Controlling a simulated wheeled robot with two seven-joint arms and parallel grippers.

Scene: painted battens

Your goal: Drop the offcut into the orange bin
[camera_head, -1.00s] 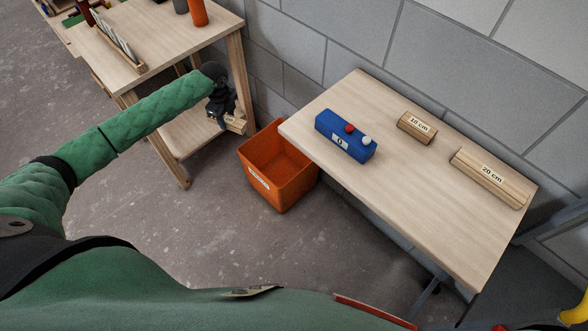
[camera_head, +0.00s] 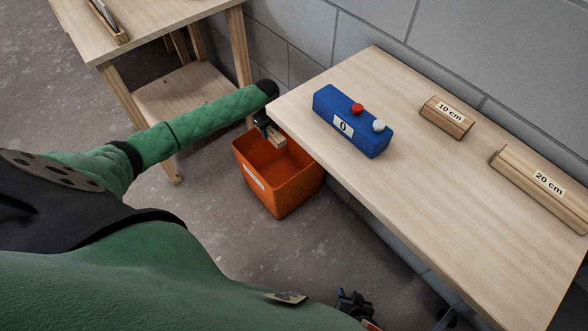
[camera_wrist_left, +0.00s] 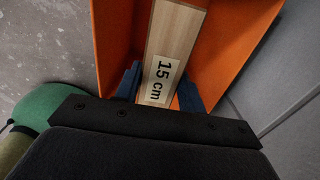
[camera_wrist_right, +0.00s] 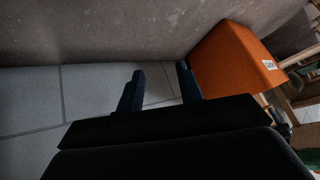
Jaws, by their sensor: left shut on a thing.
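The offcut (camera_wrist_left: 176,45) is a pale wooden batten labelled "15 cm". In the left wrist view it lies between the fingers of my left gripper (camera_wrist_left: 160,88), which is shut on it. In the head view my left gripper (camera_head: 264,128) holds the offcut (camera_head: 275,139) over the open top of the orange bin (camera_head: 277,188). The bin stands on the floor beside the table and also fills much of the left wrist view (camera_wrist_left: 120,40). My right gripper (camera_wrist_right: 160,88) is open and empty in the right wrist view, with the orange bin (camera_wrist_right: 228,62) beyond it to the right.
The table (camera_head: 450,225) carries a blue box (camera_head: 345,125) with a red and a white knob, a "10 cm" batten (camera_head: 447,117) and a "20 cm" batten (camera_head: 540,185). A wooden shelf unit (camera_head: 180,95) stands left of the bin, and a block wall rises behind.

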